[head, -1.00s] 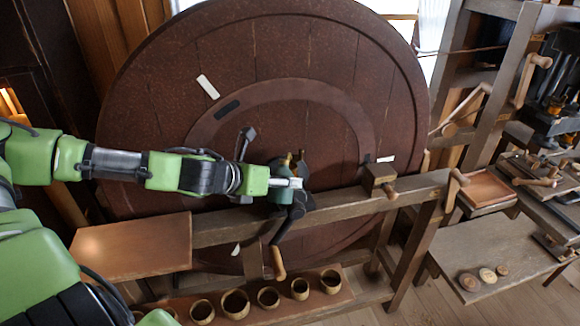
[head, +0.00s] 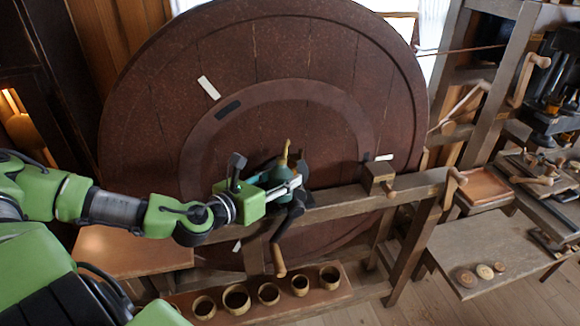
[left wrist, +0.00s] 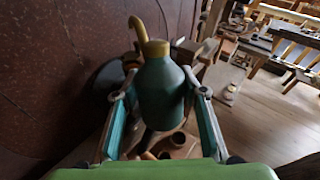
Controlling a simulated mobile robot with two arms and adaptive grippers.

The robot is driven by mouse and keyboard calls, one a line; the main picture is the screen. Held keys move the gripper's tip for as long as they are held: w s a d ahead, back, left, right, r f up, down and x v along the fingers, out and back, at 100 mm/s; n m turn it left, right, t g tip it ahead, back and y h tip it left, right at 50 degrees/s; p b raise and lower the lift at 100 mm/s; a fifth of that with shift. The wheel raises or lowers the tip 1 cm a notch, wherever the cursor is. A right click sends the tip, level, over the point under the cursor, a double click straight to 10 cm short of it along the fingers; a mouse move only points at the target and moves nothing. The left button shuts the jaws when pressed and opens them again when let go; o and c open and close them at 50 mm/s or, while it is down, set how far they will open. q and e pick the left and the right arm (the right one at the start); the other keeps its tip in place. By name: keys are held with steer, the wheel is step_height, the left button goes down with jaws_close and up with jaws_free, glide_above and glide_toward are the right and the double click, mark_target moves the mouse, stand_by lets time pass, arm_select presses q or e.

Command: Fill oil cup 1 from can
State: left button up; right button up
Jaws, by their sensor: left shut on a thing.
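My left gripper (head: 287,188) is shut on a teal oil can with a brass neck and curved spout (head: 285,152). In the left wrist view the can's round body (left wrist: 160,95) sits between the two finger pads (left wrist: 160,112), and its spout stands up and bends left. The can looks close to upright. It is in front of the big dark wheel, above the wooden beam, near a dark crank. A small yellowish part shows left of the can in the wrist view, partly hidden; I cannot tell whether it is oil cup 1. My right gripper is not in view.
The large brown wheel (head: 150,130) stands behind the can. A wooden beam (head: 340,206) with a block (head: 378,178) runs across in front. A crank handle (head: 279,262) hangs below. Several wooden cups stand on a low shelf (head: 335,300). A bench (head: 490,250) is at right.

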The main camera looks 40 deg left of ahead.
arm_select(q)
steer(key=shift+s+d+r+m+t+b, duration=0.1)
steer(key=shift+s+r+m+t+b, duration=0.1)
steer(key=shift+t+b, duration=0.35)
steer(key=shift+s+d+r+m+t+b, duration=0.1)
steer(key=shift+s+m+t+b, duration=0.1)
steer(key=shift+t+b, duration=0.35)
steer(key=shift+r, duration=0.25)
steer(key=s+d+f+b, duration=0.3)
steer(key=d+f+b, duration=0.2)
steer(key=d+f, duration=0.2)
steer(key=s+d+f+b, duration=0.4)
steer(key=d+f, duration=0.3)
steer(key=d, duration=0.3)
steer(key=shift+y+b, duration=0.4)
steer(key=shift+b, duration=0.4)
steer(key=shift+f, duration=0.1)
